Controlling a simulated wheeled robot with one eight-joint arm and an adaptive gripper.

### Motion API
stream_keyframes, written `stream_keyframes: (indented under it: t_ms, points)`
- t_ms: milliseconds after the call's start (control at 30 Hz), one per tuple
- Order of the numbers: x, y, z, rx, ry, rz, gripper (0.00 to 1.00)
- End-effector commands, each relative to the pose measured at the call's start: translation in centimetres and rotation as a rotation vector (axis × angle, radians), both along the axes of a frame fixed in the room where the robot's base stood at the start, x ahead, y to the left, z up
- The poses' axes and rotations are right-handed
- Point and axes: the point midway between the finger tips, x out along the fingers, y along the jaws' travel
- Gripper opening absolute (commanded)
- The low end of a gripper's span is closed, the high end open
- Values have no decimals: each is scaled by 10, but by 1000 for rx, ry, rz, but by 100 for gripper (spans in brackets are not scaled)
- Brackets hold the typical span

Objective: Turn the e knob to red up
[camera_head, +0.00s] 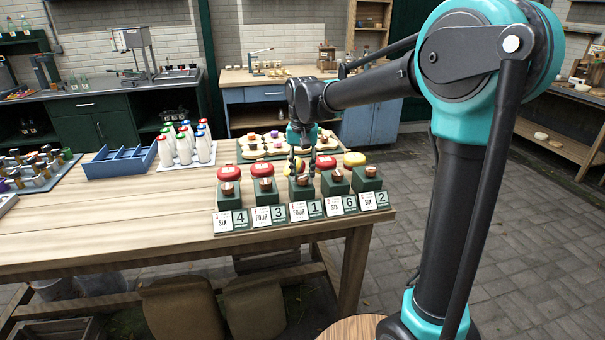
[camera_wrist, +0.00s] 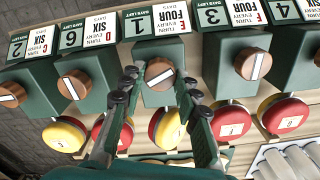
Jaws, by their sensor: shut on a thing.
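The e knob (camera_wrist: 159,73) is a round wooden knob with a pale line across it, on a green block behind the card marked E, FOUR, 1. In the wrist view its line slopes up to the right. My gripper (camera_wrist: 161,83) has one finger on each side of the knob and is shut on it. The wheel (camera_wrist: 167,128) behind this block shows red and yellow, partly hidden by a finger. In the head view my gripper (camera_head: 302,152) comes down over the middle block, and the e knob (camera_head: 301,180) is partly hidden.
Matching blocks stand close on both sides, with the D knob (camera_wrist: 75,84) and F knob (camera_wrist: 252,64). Red and yellow wheels sit behind them. A board of small items (camera_head: 262,148), bottles (camera_head: 184,147) and a blue tray (camera_head: 120,163) stand farther back. The table front (camera_head: 120,230) is clear.

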Motion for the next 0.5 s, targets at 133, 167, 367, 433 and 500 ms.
stream_keyframes:
  t_ms: [133,167,367,433,500]
  points:
    - [0,0,0,0,0,139,3]
    - [0,0,0,0,0,167,3]
    - [0,0,0,0,0,357,3]
    - [0,0,0,0,0,424,3]
    - [0,0,0,0,0,491,3]
